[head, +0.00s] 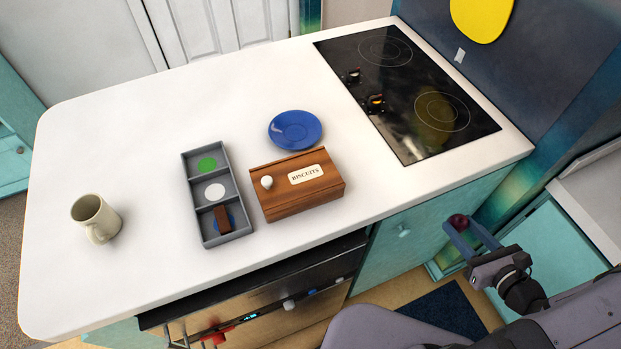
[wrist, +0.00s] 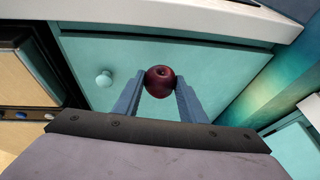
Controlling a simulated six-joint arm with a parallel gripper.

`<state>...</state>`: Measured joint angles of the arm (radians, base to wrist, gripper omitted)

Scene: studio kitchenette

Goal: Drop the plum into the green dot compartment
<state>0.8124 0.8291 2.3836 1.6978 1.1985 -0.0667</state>
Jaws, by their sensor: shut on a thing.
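The dark red plum (head: 459,221) is held between the fingertips of my gripper (head: 462,228), off the counter's front edge at the right. The wrist view shows the plum (wrist: 160,81) between the two blue-grey fingers of my gripper (wrist: 160,90). The grey three-compartment tray (head: 187,186) lies on the counter, well to the left of my gripper.
A wooden biscuit box (head: 290,200) with a white knob stands right of the tray. A blue plate (head: 295,130) is behind it, a cream mug (head: 95,218) left of the tray. The black cooktop (head: 405,100) is at the right. The counter's far left is clear.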

